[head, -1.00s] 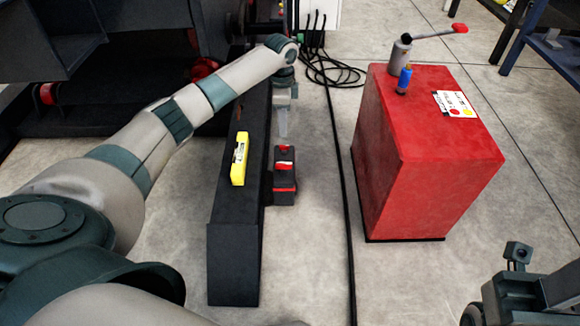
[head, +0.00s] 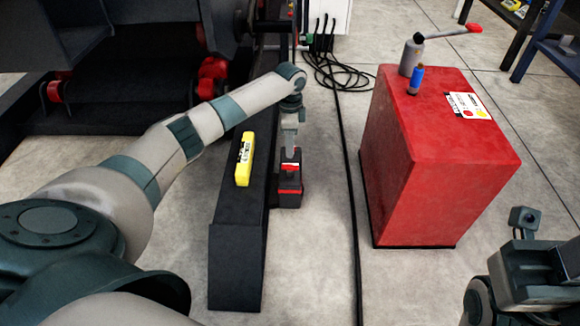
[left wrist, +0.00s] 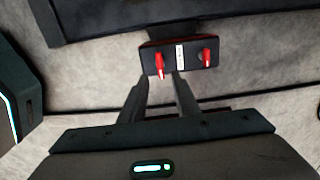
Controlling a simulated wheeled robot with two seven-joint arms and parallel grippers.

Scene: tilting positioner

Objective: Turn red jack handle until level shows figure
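A small black jack box (head: 290,197) with red parts stands on the floor beside a black beam. In the left wrist view, its top has two red handles, one at the left (left wrist: 159,65) and one at the right (left wrist: 206,57), with a white strip between them. My left gripper (head: 290,150) points down just above the box. In the left wrist view its fingers (left wrist: 162,76) are apart, with the left red handle's end close to the gap; contact cannot be told. A yellow level (head: 243,160) lies on the beam; its figure is too small to read.
The black beam (head: 235,270) runs lengthwise left of the jack box. A red cabinet (head: 440,190) stands to the right, bearing a grey pump with a red-tipped lever (head: 412,55) and a blue bottle (head: 416,80). A black cable (head: 350,200) crosses the floor between them.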

